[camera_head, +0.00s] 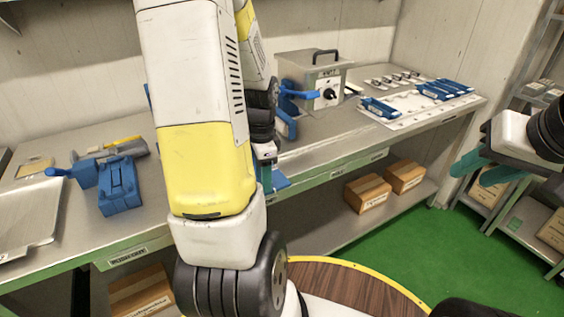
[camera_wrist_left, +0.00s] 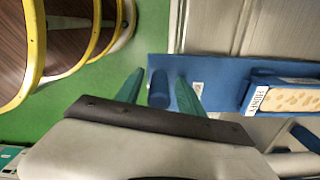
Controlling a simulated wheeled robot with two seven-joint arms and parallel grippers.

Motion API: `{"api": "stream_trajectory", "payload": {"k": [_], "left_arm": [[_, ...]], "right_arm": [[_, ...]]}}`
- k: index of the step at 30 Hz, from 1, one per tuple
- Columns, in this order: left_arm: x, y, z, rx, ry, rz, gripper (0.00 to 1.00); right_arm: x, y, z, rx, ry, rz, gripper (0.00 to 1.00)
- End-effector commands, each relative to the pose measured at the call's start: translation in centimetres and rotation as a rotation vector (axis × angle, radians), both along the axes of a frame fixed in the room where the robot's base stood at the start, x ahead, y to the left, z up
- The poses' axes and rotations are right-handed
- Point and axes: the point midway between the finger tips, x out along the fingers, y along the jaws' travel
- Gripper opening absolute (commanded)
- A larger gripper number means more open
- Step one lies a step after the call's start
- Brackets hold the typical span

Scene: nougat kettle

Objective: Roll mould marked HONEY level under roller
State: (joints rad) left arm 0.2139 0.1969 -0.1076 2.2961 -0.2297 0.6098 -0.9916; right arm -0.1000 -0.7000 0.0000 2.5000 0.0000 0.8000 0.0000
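In the left wrist view, the mould marked HONEY (camera_wrist_left: 261,98) is a blue frame with a speckled tan slab (camera_wrist_left: 295,99) in it. It lies at the right, over the end of a flat blue plate (camera_wrist_left: 215,70). A short blue cylindrical handle (camera_wrist_left: 158,88) is at the plate's left end. My left gripper (camera_wrist_left: 160,78) is open, one teal finger on each side of the handle with gaps showing. In the head view my left arm hides most of this spot; a bit of blue (camera_head: 279,181) shows. My right gripper (camera_head: 484,168) is open and empty at the right. I cannot make out the roller.
A grey box with a dial (camera_head: 315,78) stands on the steel bench (camera_head: 330,140). Blue moulds (camera_head: 436,90) lie on a white mat (camera_head: 410,117) at right. A blue press-like tool (camera_head: 120,187) and a metal tray (camera_head: 28,215) are at left. Cartons (camera_head: 367,192) sit below.

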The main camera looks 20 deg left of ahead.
Motion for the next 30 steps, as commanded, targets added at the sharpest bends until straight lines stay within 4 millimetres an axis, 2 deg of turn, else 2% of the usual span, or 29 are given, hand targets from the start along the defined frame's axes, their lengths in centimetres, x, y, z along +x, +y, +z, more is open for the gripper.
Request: {"api": "stream_trajectory", "payload": {"k": [8,18,21,30], "left_arm": [[0.0,0.0,0.6,0.000,-0.001,0.000,0.45],[0.1,0.0,6.1,0.001,-0.004,0.000,0.45],[0.0,0.0,7.1,0.001,-0.002,0.000,0.45],[0.0,0.0,7.8,-0.001,0.001,0.000,0.45]], "right_arm": [[0.0,0.0,0.0,0.000,0.000,0.000,0.36],[0.0,0.0,0.0,0.000,0.000,0.000,0.36],[0.0,0.0,0.0,0.000,0.000,0.000,0.36],[0.0,0.0,0.0,0.000,0.000,0.000,0.36]]}}
